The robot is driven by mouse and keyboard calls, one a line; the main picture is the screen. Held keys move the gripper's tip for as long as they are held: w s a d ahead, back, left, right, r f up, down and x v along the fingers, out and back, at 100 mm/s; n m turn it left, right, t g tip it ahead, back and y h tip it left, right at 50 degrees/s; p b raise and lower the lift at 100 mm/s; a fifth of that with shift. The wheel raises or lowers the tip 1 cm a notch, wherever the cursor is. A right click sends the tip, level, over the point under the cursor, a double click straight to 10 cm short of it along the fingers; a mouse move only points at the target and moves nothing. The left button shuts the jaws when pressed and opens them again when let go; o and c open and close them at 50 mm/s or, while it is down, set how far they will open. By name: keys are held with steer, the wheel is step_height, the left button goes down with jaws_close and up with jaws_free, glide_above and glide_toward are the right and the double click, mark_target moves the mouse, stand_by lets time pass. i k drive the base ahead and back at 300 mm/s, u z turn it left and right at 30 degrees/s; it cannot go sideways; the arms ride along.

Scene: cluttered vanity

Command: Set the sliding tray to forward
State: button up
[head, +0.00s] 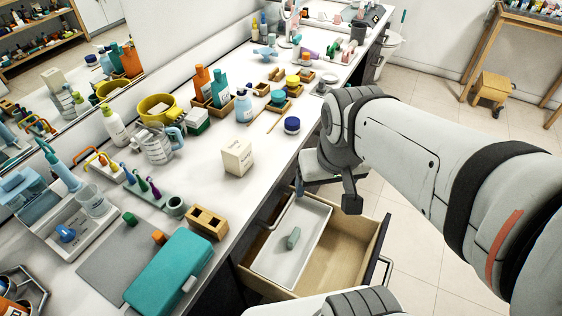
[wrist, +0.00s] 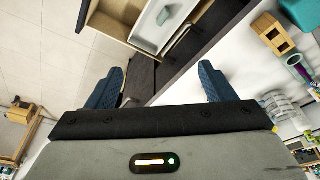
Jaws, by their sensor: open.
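The sliding tray (head: 268,264) is a white, shallow tray inside the open wooden drawer (head: 345,262). In the head view it sits on the cabinet side, with bare drawer floor between it and the drawer's dark front. A small grey-green item (head: 293,238) lies in the tray. The tray also shows at the top of the wrist view (wrist: 146,38). My gripper (wrist: 160,70) is open, its two blue fingers wide apart with nothing held between them. It is apart from the tray; its fingers are not clear in the head view.
The vanity top (head: 215,165) beside the drawer is crowded. A white box (head: 237,158), a wooden holder (head: 207,222) and a teal case (head: 168,270) stand near its front edge. The tiled floor (head: 430,290) beyond the drawer is clear.

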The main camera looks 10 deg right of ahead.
mark_target(283, 259)
steer(key=u, duration=0.7)
steer(key=k, duration=1.45)
steer(key=z, duration=0.7)
steer(key=i, duration=1)
